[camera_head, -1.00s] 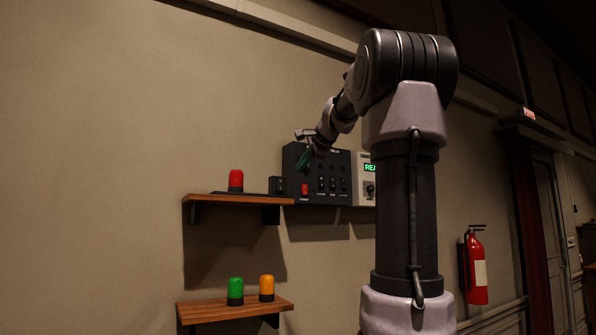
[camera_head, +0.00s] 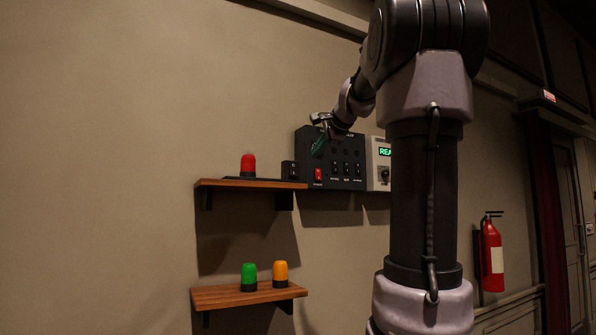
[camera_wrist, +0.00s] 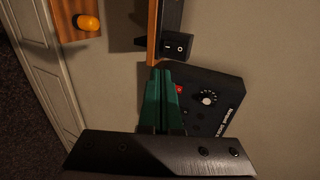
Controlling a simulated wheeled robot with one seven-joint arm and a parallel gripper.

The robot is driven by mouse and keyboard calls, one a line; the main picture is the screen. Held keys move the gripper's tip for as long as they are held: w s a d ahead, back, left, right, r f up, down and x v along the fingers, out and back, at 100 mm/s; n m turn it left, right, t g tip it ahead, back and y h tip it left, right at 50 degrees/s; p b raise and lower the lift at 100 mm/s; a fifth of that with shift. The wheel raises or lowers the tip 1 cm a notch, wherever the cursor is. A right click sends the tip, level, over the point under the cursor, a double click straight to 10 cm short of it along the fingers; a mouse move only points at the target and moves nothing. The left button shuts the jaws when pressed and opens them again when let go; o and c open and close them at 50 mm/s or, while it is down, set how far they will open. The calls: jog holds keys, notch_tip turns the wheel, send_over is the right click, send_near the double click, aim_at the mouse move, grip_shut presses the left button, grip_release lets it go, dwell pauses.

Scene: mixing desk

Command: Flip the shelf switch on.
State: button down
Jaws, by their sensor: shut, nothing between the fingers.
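The shelf switch is a small black box (camera_head: 289,170) at the right end of the upper wooden shelf (camera_head: 230,183). In the wrist view its black rocker (camera_wrist: 179,43) shows white marks, close to the shelf's wooden edge (camera_wrist: 153,40); I cannot tell its position. My gripper (camera_head: 316,150) is in front of the black wall panel (camera_head: 345,182), up and right of the switch in the head view. In the wrist view its green fingers (camera_wrist: 163,71) are together and empty, their tips below the rocker in the picture and apart from it.
The panel holds a red switch (camera_head: 318,174) and several small controls. A lit display unit (camera_head: 384,152) stands right of it. A red lamp (camera_head: 248,164) is on the upper shelf; green (camera_head: 249,275) and orange (camera_head: 280,272) lamps are on the lower shelf. A fire extinguisher (camera_head: 492,262) hangs right.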

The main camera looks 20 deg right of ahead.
aim_at(294, 174)
jog(key=shift+w, duration=0.15)
jog(key=x, duration=1.2)
jog(key=shift+w+r, duration=0.2)
jog(key=shift+w, duration=0.2)
jog(key=shift+w+a, duration=0.1)
jog(key=shift+w, duration=0.45)
jog(key=shift+w+f, duration=0.15)
jog(key=shift+w, duration=0.05)
